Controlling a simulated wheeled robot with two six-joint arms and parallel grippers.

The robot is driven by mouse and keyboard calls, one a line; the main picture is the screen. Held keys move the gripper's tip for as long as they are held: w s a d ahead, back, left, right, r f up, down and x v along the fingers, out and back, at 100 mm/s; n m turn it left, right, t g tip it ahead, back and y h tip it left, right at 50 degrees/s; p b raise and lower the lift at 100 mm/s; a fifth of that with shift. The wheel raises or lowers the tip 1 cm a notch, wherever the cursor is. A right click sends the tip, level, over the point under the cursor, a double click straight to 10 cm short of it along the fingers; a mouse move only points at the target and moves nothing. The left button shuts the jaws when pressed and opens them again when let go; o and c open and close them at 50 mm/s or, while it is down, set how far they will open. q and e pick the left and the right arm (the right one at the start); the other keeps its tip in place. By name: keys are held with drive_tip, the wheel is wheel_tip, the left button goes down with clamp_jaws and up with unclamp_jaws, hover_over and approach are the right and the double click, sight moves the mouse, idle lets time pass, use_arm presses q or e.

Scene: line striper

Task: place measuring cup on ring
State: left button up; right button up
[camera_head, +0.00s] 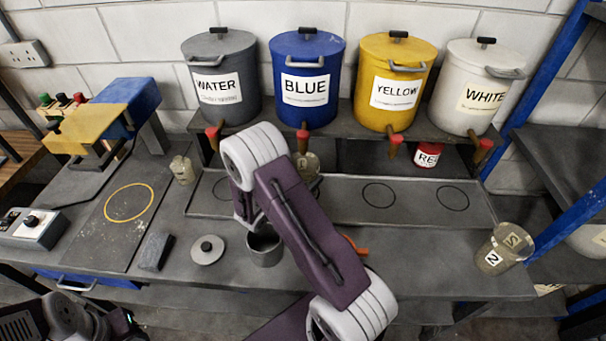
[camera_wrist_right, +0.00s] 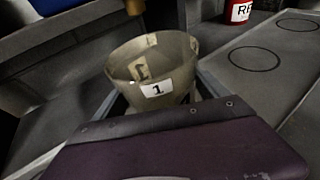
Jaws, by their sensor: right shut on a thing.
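A translucent measuring cup labelled 1 (camera_wrist_right: 155,70) stands upright between the fingers of my right gripper (camera_wrist_right: 160,102), which is shut on it. In the head view, the cup (camera_head: 308,163) shows only partly behind my purple right arm, over the grey tray at the back of the bench, near the blue tap. Black rings are drawn on the tray, one right of centre (camera_head: 379,195), one at the right (camera_head: 453,197) and one partly hidden at the left. Whether the cup touches the tray is unclear. Only part of my left arm shows at the lower left, without its fingers.
A second measuring cup labelled 2 (camera_head: 502,249) stands at the bench's right end. A grey pot (camera_head: 264,249), a lid (camera_head: 207,250) and a dark block (camera_head: 156,251) are in front. Paint drums with red-handled taps, such as the yellow one (camera_head: 394,85), overhang the tray. A yellow ring (camera_head: 129,187) lies left.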

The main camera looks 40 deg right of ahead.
drive_tip(key=shift+s+f, duration=0.1)
drive_tip(key=shift+f, duration=0.1)
drive_tip(key=o, duration=1.2)
drive_tip(key=shift+r, duration=0.1)
drive_tip(key=shift+o, duration=0.2)
drive_tip(key=shift+r, duration=0.1)
drive_tip(key=shift+a+r, duration=0.1)
drive_tip(key=shift+a, duration=0.05)
drive_tip(key=v, duration=1.1)
drive_tip(key=shift+s+a+b, duration=0.15)
drive_tip(key=shift+a+b, duration=0.2)
drive_tip(key=shift+b, duration=0.1)
